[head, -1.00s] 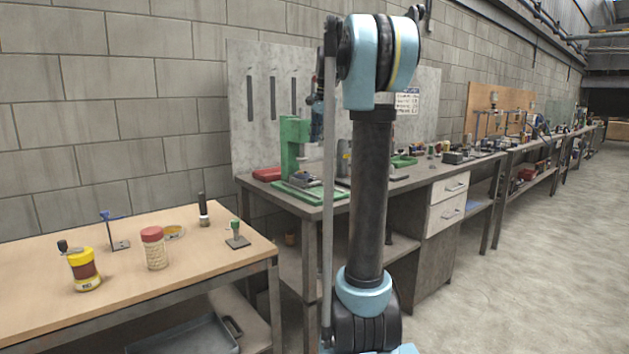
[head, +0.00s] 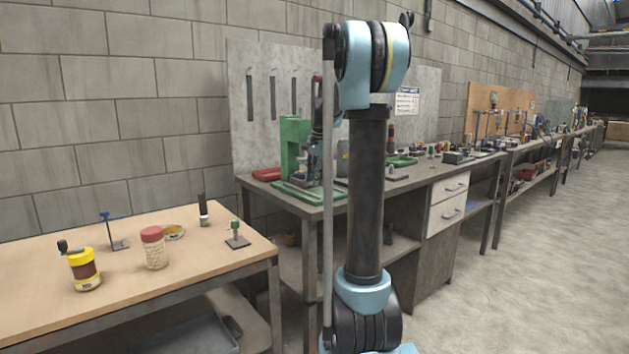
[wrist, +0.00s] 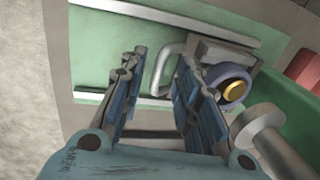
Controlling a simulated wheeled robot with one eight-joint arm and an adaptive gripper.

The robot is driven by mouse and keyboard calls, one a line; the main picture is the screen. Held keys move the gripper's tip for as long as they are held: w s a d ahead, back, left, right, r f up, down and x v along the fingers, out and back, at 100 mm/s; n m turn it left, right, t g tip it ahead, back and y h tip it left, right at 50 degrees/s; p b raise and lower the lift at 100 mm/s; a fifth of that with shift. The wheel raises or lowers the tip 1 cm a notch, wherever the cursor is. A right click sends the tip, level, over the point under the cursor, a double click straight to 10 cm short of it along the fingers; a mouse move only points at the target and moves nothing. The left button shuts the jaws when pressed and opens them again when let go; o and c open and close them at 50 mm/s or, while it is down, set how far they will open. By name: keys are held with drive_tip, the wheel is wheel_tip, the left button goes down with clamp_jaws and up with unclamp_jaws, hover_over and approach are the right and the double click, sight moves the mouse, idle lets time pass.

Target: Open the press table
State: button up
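The green press (head: 293,145) stands on the grey workbench (head: 370,200), partly hidden behind my arm. In the wrist view its green base (wrist: 95,60) carries pale rails (wrist: 170,14). A grey sliding table (wrist: 222,55) with a bent grey handle (wrist: 160,68) sits on the base. My gripper (wrist: 160,62) is open above the base, pointing down. The handle shows between its two blue-lined fingers, nearer the right finger. I cannot tell whether either finger touches it. In the head view my gripper (head: 310,165) is low at the front of the press.
A round purple part with a gold centre (wrist: 232,88) and a grey cylinder (wrist: 260,130) lie close right of my fingers. A red tray (head: 267,174) is left of the press. A wooden table (head: 130,275) with jars stands at the left.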

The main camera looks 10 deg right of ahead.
drive_tip(key=shift+f, duration=0.25)
clamp_jaws()
drive_tip(key=s+d, duration=0.1)
drive_tip(key=s, duration=0.2)
drive_tip(key=s+d, duration=0.3)
drive_tip(key=s, duration=0.2)
drive_tip(key=shift+s+d, duration=0.3)
drive_tip(key=shift+d, duration=0.1)
unclamp_jaws()
